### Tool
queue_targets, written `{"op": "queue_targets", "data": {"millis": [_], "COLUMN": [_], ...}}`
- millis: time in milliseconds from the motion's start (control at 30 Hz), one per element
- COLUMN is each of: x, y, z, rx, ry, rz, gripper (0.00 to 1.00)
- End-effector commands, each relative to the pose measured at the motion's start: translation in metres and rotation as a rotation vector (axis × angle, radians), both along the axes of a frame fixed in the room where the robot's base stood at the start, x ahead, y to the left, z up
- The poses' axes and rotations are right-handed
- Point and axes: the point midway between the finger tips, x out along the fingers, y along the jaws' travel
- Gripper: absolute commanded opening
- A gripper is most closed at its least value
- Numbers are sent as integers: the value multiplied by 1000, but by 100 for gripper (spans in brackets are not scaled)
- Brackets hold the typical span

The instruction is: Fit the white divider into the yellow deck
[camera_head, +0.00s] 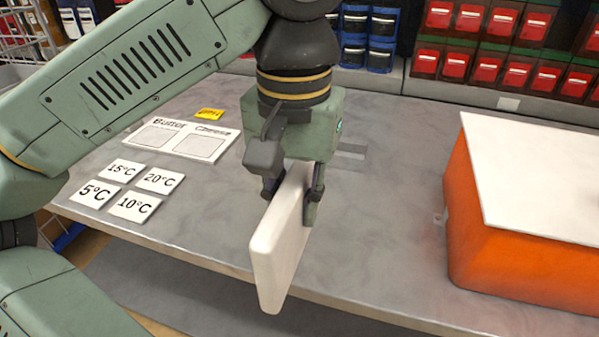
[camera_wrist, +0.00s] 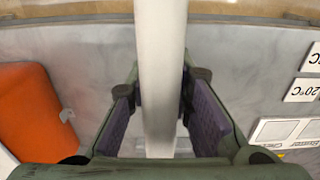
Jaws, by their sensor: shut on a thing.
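The white divider (camera_head: 280,240) is a flat, rounded slab. My gripper (camera_head: 293,194) is shut on it, with one finger on each side. It holds the divider on edge, above the front part of the grey table, with one end reaching toward the camera. In the wrist view the divider (camera_wrist: 160,75) runs down the middle between the two fingers (camera_wrist: 162,105). My gripper hides the divider's far end in the head view. I see no part that is clearly a yellow deck in either view.
An orange box with a white top (camera_head: 500,230) stands at the right of the grey table (camera_head: 390,230). Temperature cards (camera_head: 130,190), a Butter and Cheese board (camera_head: 185,140) and a small yellow tag (camera_head: 209,114) lie at left. Red bins (camera_head: 470,65) line the back. The table between gripper and box is clear.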

Motion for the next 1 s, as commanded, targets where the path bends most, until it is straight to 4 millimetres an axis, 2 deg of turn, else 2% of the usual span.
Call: {"op": "queue_targets", "data": {"millis": [200,400,667,833,1000], "x": [59,96,118,116,116], "y": [-4,-5,-6,-5,-6], "z": [-2,-7,-12,-37,-46], "rx": [-3,-2,-2,-2,0], "ry": [3,1,3,2,-1], "rz": [-2,-1,-2,-1,0], "gripper": [0,0,0,0,0]}}
